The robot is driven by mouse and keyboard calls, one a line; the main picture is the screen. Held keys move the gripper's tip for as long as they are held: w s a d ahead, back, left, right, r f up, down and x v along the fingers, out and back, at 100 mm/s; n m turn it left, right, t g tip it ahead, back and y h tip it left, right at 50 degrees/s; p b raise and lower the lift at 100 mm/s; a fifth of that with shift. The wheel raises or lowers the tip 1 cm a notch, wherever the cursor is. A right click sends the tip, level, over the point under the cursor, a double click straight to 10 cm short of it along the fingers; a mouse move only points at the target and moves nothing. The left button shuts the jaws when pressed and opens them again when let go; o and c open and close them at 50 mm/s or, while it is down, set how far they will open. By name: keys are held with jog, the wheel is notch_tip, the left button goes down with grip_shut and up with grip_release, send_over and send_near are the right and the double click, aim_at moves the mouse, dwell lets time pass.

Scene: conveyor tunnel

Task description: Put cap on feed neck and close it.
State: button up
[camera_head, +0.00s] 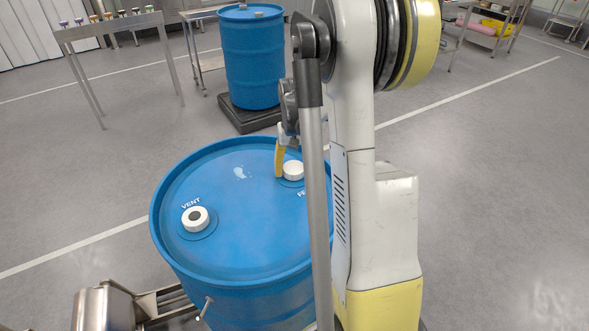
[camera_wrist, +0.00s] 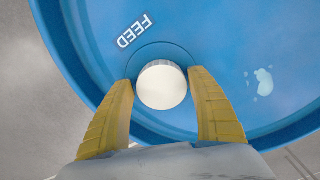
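A round white cap (camera_head: 293,170) is at the spot marked FEED on the blue drum (camera_head: 170,213), looking level and seated there. The neck under it is hidden, so I cannot tell how tight it is. In the wrist view the cap (camera_wrist: 162,86) lies between the two yellow fingers of my gripper (camera_wrist: 161,80), one on each side, very close to its rim. I cannot tell whether they press on it. In the head view one finger stands at the cap's left; the other is hidden.
The white vent fitting (camera_head: 195,219) with a dark centre stands left on the drum lid. A second blue drum (camera_head: 252,60) stands behind on a dark pallet (camera_head: 246,122). A table (camera_head: 112,27) with small coloured items is at the back left. Grey floor surrounds the drum.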

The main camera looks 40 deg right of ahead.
jog(key=c, duration=1)
jog(key=m, duration=0.5)
jog(key=m, duration=0.4)
jog(key=shift+w+m, duration=0.1)
jog(key=shift+m, duration=0.6)
jog(key=m, duration=0.4)
jog(key=shift+m, duration=0.6)
